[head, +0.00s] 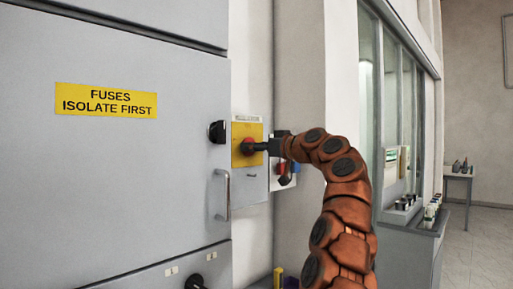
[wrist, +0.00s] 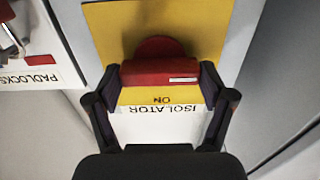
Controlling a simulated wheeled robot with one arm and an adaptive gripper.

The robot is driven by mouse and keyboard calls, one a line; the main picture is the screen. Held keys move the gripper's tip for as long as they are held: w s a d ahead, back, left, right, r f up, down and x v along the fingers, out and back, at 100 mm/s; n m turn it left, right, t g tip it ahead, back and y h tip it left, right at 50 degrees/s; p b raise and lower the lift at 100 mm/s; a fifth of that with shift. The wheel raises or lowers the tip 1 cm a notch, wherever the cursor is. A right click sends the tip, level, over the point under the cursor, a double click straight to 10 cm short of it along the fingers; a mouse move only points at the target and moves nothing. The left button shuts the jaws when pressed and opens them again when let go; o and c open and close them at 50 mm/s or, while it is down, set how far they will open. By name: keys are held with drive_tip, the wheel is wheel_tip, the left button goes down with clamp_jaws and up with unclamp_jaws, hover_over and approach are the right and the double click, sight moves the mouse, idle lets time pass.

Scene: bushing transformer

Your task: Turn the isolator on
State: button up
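The isolator is a yellow panel (head: 240,131) with a red rotary handle (wrist: 160,72) on a round red base. In the wrist view the panel is upside down, with "ON" and the white "ISOLATOR" label (wrist: 158,109) on the gripper's side of the handle. The handle lies level across that picture. My gripper (wrist: 160,78) has one finger at each end of the handle, with no clear gap, and appears closed on it. In the head view my gripper (head: 262,147) is at the panel from the right and partly hides the handle.
A grey cabinet with a "FUSES ISOLATE FIRST" sign (head: 106,101), a black knob (head: 217,132) and a pull handle (head: 222,194) stands left of the panel. A padlock board (head: 284,179) hangs just right, close behind my arm. A windowed booth stands farther right.

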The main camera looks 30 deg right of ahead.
drive_tip(key=c, duration=0.5)
drive_tip(key=m+p, duration=0.1)
drive_tip(key=m, duration=0.1)
drive_tip(key=m+p, duration=0.2)
drive_tip(key=shift+r+m, duration=0.2)
drive_tip(key=shift+m, duration=0.2)
drive_tip(key=m+p, duration=0.2)
drive_tip(key=shift+m, duration=0.4)
drive_tip(key=m+p, duration=0.4)
drive_tip(key=m, duration=0.1)
drive_tip(key=m+p, duration=0.4)
drive_tip(key=m, duration=0.1)
drive_tip(key=shift+f, duration=0.25)
drive_tip(key=shift+d+m, duration=0.1)
drive_tip(key=shift+m, duration=0.2)
drive_tip(key=o, duration=1)
